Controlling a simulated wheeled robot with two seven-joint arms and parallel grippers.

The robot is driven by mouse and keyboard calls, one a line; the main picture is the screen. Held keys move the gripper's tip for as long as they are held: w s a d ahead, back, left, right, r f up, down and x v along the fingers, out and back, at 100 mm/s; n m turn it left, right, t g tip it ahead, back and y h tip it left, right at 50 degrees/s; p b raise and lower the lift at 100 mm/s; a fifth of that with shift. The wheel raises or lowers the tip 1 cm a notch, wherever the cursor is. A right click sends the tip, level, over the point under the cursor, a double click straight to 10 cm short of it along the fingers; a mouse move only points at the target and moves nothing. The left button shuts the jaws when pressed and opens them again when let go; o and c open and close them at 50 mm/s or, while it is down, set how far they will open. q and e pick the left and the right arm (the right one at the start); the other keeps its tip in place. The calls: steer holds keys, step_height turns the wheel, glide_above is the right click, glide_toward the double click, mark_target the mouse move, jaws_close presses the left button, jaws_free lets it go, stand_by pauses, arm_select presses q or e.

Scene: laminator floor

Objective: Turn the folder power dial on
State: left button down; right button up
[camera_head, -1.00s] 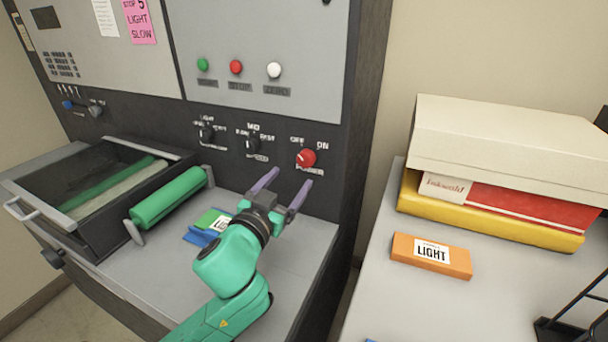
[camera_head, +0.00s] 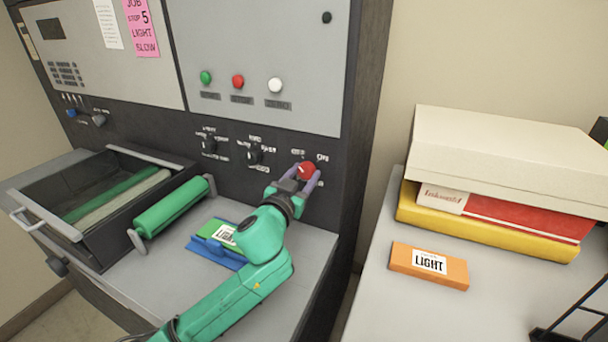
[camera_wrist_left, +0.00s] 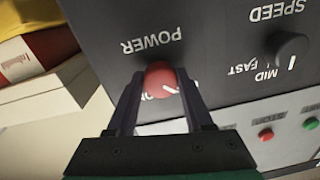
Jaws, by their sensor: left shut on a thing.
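The red power dial (camera_head: 307,171) is on the dark lower panel of the machine, at its right end, below the labels OFF and ON. My left gripper (camera_head: 305,178) is shut on the dial, with one purple finger on each side of it. The left wrist view shows the red dial (camera_wrist_left: 161,79) between the two fingertips (camera_wrist_left: 158,82), with a white pointer mark on its face. The fingers hide part of the panel lettering around the dial. My right gripper is in neither view.
Two black dials (camera_head: 255,152) sit left of the power dial. Green, red and white buttons (camera_head: 238,82) are above. A green roller (camera_head: 172,207) and a blue-green block labelled LIGHT (camera_head: 217,246) are on the machine's shelf. An orange block (camera_head: 429,265) and stacked boxes (camera_head: 500,215) stand on the right table.

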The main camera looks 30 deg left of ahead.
arm_select(q)
steer(key=m+p, duration=0.1)
steer(key=m, duration=0.3)
steer(key=shift+a+m, duration=0.1)
steer(key=shift+m, duration=0.3)
steer(key=m, duration=0.4)
steer(key=shift+r+m+p, duration=0.1)
steer(key=shift+m+p, duration=0.2)
steer(key=shift+p, duration=0.1)
steer(key=m+p, duration=0.1)
steer(key=m, duration=0.3)
steer(key=shift+m, duration=0.4)
steer(key=shift+m+h+p, duration=0.3)
steer(key=shift+m+p, duration=0.15)
steer(key=shift+m, duration=1.55)
steer(key=shift+c, duration=1.5)
jaws_free()
